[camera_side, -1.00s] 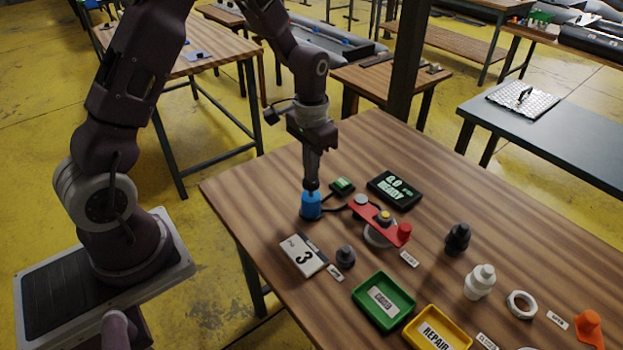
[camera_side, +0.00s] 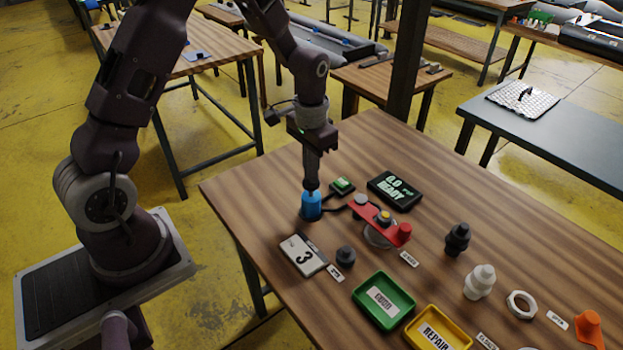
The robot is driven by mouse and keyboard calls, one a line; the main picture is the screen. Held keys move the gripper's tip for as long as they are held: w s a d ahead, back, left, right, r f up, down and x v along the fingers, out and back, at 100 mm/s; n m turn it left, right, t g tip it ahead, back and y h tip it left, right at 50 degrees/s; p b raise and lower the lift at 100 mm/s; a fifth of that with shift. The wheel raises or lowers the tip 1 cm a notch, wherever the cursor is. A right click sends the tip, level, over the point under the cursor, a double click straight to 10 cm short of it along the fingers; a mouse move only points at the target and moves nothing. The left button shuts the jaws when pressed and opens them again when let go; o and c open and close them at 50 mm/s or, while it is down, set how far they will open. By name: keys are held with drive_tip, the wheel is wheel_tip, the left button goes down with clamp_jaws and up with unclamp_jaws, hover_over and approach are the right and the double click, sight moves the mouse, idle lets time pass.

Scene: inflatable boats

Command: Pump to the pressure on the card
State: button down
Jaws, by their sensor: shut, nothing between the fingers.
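My gripper (camera_side: 312,186) points straight down, shut and empty, with its tips at the top of a blue cylinder (camera_side: 311,206). I cannot tell whether the tips touch it. A green button (camera_side: 343,184) on a dark box sits between the cylinder and the display.
A green tray (camera_side: 384,303) and a yellow "REPAIR" tray (camera_side: 438,329) lie at the front. A black fitting (camera_side: 457,239), white fitting (camera_side: 480,282), white ring (camera_side: 521,304) and orange part (camera_side: 588,328) stand to the right.

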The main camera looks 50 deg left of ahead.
drive_tip(key=shift+f, duration=1.2)
drive_tip(key=shift+r, duration=2.05)
drive_tip(key=shift+f, duration=0.1)
idle(0.6)
idle(0.7)
idle(1.6)
drive_tip(key=shift+r, duration=0.2)
idle(0.5)
